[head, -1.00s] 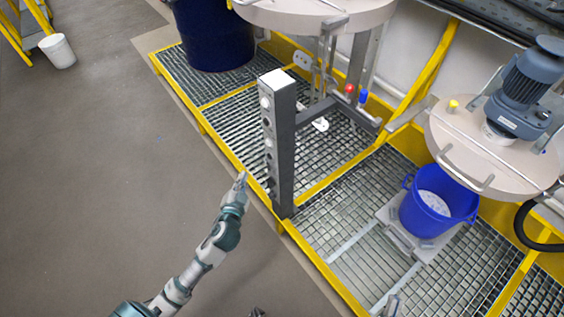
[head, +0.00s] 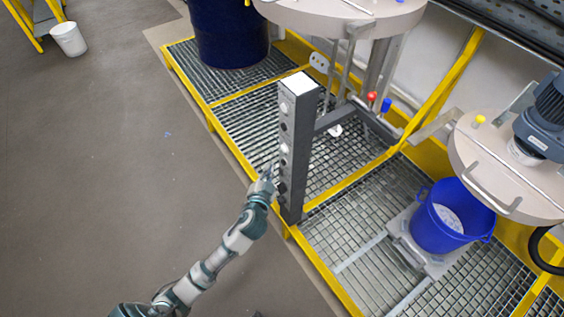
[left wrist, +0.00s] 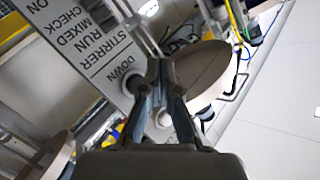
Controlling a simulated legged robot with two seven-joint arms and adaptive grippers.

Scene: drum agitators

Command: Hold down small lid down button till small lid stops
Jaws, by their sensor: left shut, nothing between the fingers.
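A grey control post (head: 298,150) stands at the platform's edge, with a column of round buttons on its left face. In the left wrist view its label plate (left wrist: 85,45) reads upside down, with words such as STIRRER and DOWN. One round button (left wrist: 131,82) shows beside the fingers. My left gripper (head: 268,172) is shut and empty, close to the lower part of the button face. It also shows in the left wrist view (left wrist: 160,68); I cannot tell whether it touches a button. A round beige lid (head: 485,175) with a motor is above a blue bucket (head: 440,215). My right gripper is out of view.
A larger beige lid (head: 340,18) hangs at the top, near a dark blue drum (head: 228,35). A frame bar with a red knob (head: 372,97) and a blue knob lies behind the post.

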